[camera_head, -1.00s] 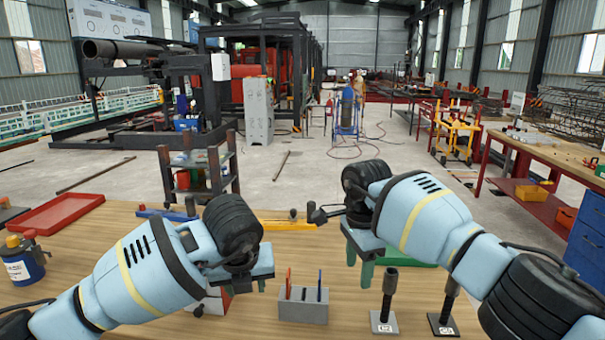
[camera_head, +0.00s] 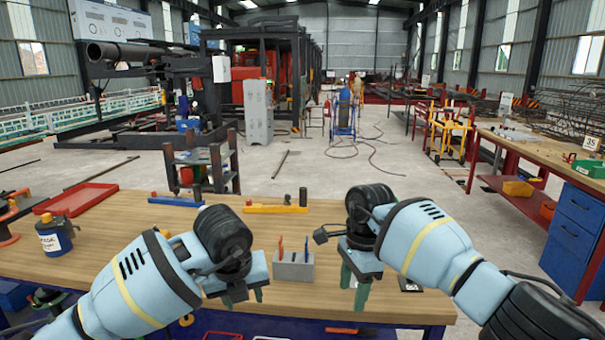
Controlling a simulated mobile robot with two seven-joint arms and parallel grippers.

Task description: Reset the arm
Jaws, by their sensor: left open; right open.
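My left arm, light blue with black joints, comes in from the lower left. Its gripper (camera_head: 243,296) points down over the front part of the wooden table (camera_head: 150,225), open and empty, its fingers partly hidden by the wrist. My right arm comes in from the lower right. Its gripper (camera_head: 354,288) has green fingers pointing down, open and empty, to the right of a grey block (camera_head: 294,268) with thin red and blue tools standing in it. Neither gripper appears to hold anything.
A red tray (camera_head: 75,199), a blue bottle (camera_head: 54,237), a blue bar (camera_head: 176,200) and a yellow bar (camera_head: 275,208) lie or stand on the table. A dark plate (camera_head: 410,285) is partly hidden by my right arm. A second workbench (camera_head: 545,150) stands at right.

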